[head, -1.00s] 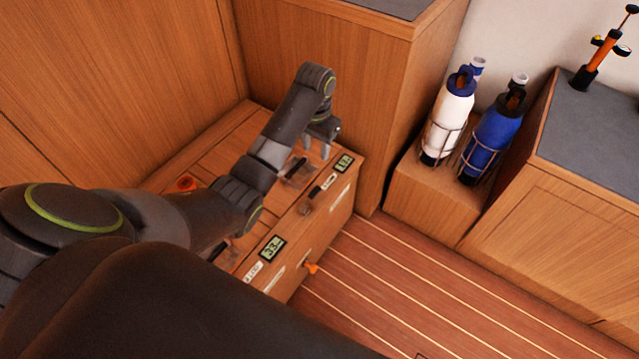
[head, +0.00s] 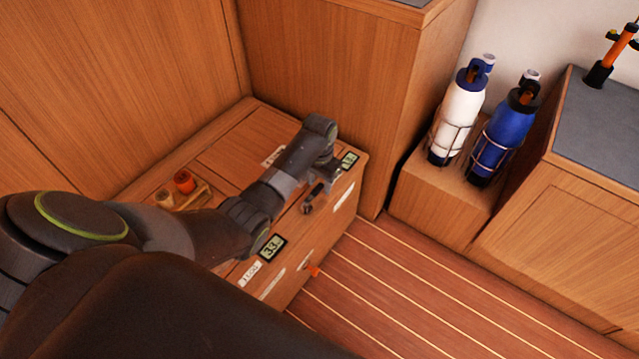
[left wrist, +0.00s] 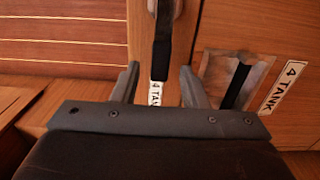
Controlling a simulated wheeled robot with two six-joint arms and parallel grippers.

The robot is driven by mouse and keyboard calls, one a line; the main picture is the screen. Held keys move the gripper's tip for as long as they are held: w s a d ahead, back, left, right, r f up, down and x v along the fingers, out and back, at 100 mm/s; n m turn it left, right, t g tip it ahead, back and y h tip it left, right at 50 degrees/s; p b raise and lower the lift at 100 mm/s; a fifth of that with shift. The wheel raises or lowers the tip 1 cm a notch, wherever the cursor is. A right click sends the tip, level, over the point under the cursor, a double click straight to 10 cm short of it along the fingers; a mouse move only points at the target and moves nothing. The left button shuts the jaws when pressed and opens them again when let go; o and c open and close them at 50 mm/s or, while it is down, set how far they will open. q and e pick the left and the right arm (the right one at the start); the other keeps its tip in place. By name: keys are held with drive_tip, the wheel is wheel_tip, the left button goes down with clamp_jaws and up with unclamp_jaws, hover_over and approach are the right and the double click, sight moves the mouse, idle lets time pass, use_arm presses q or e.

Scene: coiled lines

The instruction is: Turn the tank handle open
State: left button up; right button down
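A black tank handle (head: 313,196) sits on the top of the wooden bench, near its front edge. In the left wrist view the black handle (left wrist: 162,48) runs toward me and lies between my fingertips in the picture, above a white label reading "4 TANK" (left wrist: 155,93). My left gripper (left wrist: 158,68) is open, fingers apart on either side of the handle's line. I cannot tell whether either finger touches it. In the head view my left gripper (head: 328,170) is just above the handle, partly hidden by its own wrist. My right gripper is not in view.
A recess (left wrist: 232,80) with a black strip lies beside another "4 TANK" label (left wrist: 283,87). The bench also carries a digital display (head: 271,247) and a red knob (head: 184,181). White (head: 458,118) and blue (head: 505,138) bottles stand right.

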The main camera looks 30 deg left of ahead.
use_arm(q)
clamp_jaws()
idle(0.3)
